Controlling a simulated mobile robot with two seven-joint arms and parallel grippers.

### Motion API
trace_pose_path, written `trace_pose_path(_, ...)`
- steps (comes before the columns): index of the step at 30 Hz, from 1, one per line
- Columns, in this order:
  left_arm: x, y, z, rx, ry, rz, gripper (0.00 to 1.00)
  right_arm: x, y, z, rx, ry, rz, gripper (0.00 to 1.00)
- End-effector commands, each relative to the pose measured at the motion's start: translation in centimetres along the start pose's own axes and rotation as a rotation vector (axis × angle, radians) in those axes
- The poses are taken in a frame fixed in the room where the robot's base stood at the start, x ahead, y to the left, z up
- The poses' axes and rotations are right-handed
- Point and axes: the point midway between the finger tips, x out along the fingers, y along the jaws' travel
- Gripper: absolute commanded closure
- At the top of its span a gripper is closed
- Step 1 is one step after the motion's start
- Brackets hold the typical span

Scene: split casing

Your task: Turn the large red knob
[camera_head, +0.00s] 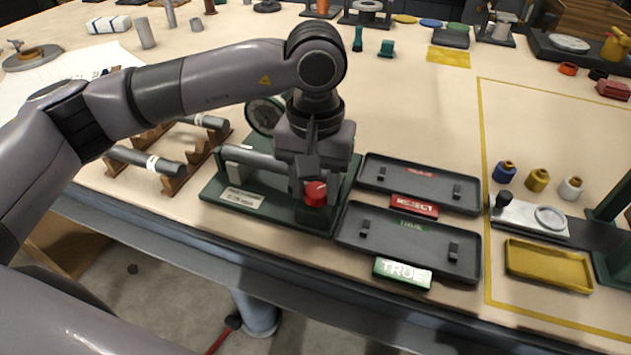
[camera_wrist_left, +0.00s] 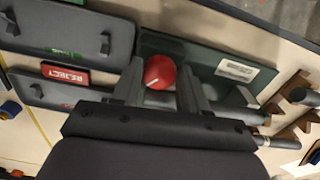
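The large red knob (camera_head: 315,194) sits on the front right corner of a green base fixture (camera_head: 262,205). A grey shaft lies along this fixture, partly hidden by my gripper. My left gripper (camera_head: 311,180) comes down over the knob from above. In the left wrist view the red knob (camera_wrist_left: 160,72), with a white pointer line, sits between the two fingers (camera_wrist_left: 160,88) of the left gripper. The fingers stand apart on either side of the knob; I cannot tell whether they touch it. My right gripper is not in view.
Black trays with a red REJECT label (camera_head: 414,207) and a green TRUE label (camera_head: 402,273) lie right of the fixture. Wooden racks (camera_head: 200,155) with grey shafts stand on the left. A yellow tray (camera_head: 548,266) is at the far right. The table's middle back is mostly clear.

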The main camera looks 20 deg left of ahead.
Motion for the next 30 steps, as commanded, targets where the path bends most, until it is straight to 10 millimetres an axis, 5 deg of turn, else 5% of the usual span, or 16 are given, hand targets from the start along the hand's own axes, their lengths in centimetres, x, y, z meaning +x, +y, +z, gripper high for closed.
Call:
trace_pose_path(11, -0.5, 0.0, -0.1, -0.001, 0.002, 0.001, 0.5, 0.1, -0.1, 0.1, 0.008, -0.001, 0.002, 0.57)
trace_pose_path(21, -5.7, 0.1, -0.1, -0.001, 0.004, 0.002, 0.5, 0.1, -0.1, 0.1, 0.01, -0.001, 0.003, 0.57)
trace_pose_path(30, -7.2, 0.0, 0.0, -0.001, 0.001, 0.001, 0.5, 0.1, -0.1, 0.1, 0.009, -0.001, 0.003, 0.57)
